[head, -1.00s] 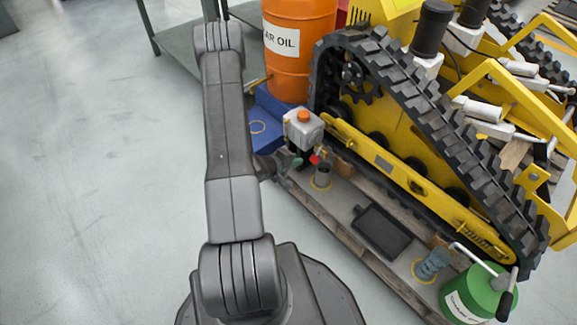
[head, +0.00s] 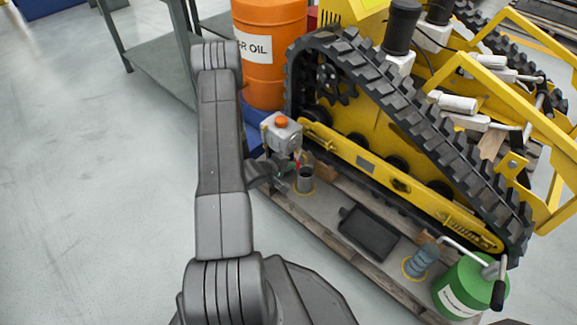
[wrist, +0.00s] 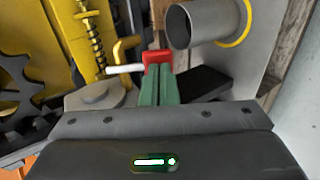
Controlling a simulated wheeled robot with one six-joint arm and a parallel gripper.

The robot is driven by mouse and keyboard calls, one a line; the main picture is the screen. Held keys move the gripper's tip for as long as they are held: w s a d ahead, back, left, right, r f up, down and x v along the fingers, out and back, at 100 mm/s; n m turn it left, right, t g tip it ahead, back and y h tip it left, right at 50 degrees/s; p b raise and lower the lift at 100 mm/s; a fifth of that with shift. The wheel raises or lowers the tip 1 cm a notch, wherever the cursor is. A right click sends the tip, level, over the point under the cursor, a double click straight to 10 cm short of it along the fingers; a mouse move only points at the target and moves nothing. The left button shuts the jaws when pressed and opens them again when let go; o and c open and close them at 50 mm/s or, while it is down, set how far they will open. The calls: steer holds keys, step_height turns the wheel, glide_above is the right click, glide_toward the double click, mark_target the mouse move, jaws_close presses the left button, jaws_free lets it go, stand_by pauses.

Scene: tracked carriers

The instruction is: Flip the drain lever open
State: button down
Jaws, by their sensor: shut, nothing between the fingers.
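The drain lever shows in the wrist view as a red block (wrist: 158,57) with a pale rod (wrist: 125,69) running left from it. In the head view its red part (head: 297,164) is small, just under a grey box with an orange cap (head: 282,134). My gripper (wrist: 160,74) has its green fingers together with nothing between them. The fingertips are right at the red block and overlap its lower edge in the wrist view; I cannot tell whether they touch. In the head view my gripper (head: 291,169) is small and partly hidden by my arm.
A grey cylindrical cup (head: 305,180) in a yellow ring stands close beside the lever. A black tray (head: 369,233), a blue-grey item (head: 421,262) and a green can (head: 468,288) are along the pallet. The yellow tracked machine (head: 400,150) rises behind. Open floor lies left.

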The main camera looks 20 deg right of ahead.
steer(key=shift+w+d+f, duration=0.25)
steer(key=shift+d+f, duration=0.2)
steer(key=shift+f, duration=0.05)
steer(key=shift+d+r+p, duration=0.1)
steer(key=shift+r+p, duration=0.05)
steer(key=shift+p, duration=0.25)
